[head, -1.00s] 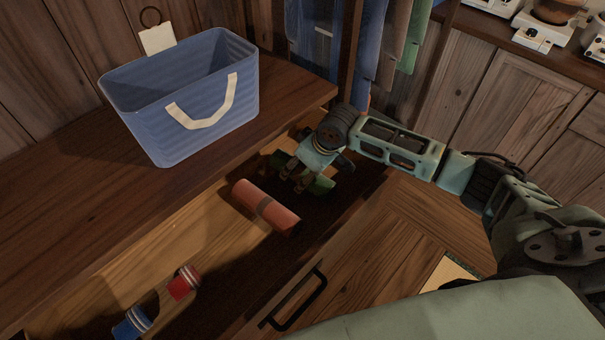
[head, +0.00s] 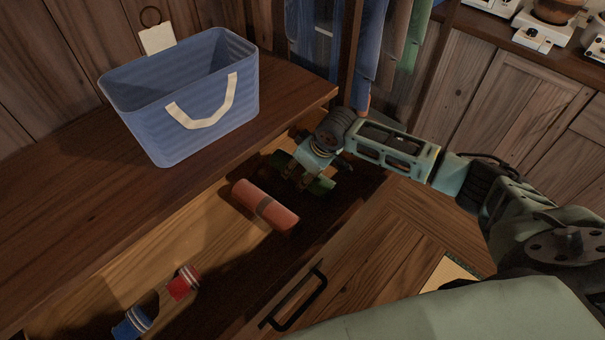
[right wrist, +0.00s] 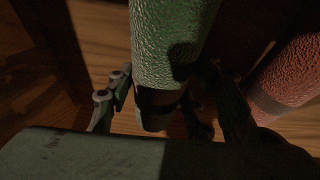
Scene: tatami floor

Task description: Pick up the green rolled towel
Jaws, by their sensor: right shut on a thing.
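The green rolled towel (head: 321,186) lies in the open drawer, partly hidden by my right gripper (head: 297,181). In the right wrist view the towel (right wrist: 172,45) is a textured green roll with a dark band, and it runs between the fingers of my right gripper (right wrist: 170,108). My left gripper is not in view.
A salmon rolled towel (head: 265,206) lies just left of the green one. Red (head: 183,283) and blue (head: 132,323) rolled items lie nearer in the drawer. A blue basket (head: 185,100) stands on the wooden top (head: 60,225). The drawer front has a black handle (head: 297,302).

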